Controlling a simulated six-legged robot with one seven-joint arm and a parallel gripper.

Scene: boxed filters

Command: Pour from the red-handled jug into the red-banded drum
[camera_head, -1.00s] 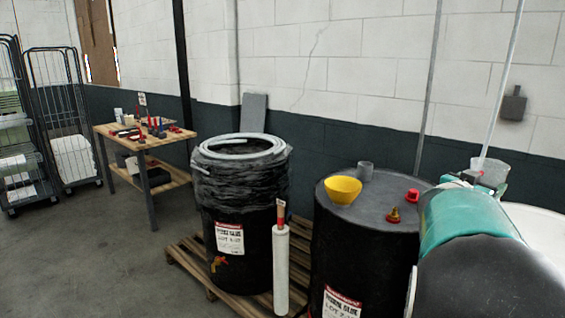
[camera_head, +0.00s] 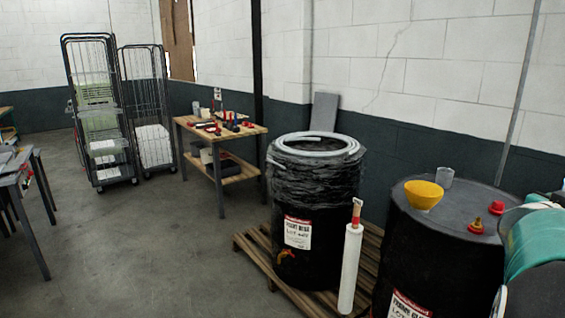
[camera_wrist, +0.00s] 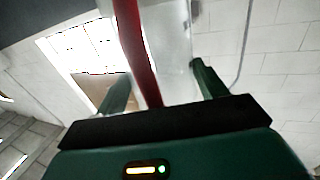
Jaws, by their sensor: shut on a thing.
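In the wrist view, my gripper (camera_wrist: 160,84) has its green fingers on either side of the red handle (camera_wrist: 136,50) of a translucent jug (camera_wrist: 172,40). It is shut on the jug. The jug's contents cannot be made out. In the head view, only a bit of my arm shows at the right edge, and the jug is not clear there. Two black drums stand ahead: a film-wrapped drum (camera_head: 320,225) with a pale hose coiled on top, and a bare-topped drum (camera_head: 430,265) at right. Both have labels with red headers; I see no red band around either.
A white tube (camera_head: 350,270) stands between the drums. A pallet (camera_head: 258,262) lies beneath. A workbench (camera_head: 222,135) and wire cages (camera_head: 98,120) stand behind open floor.

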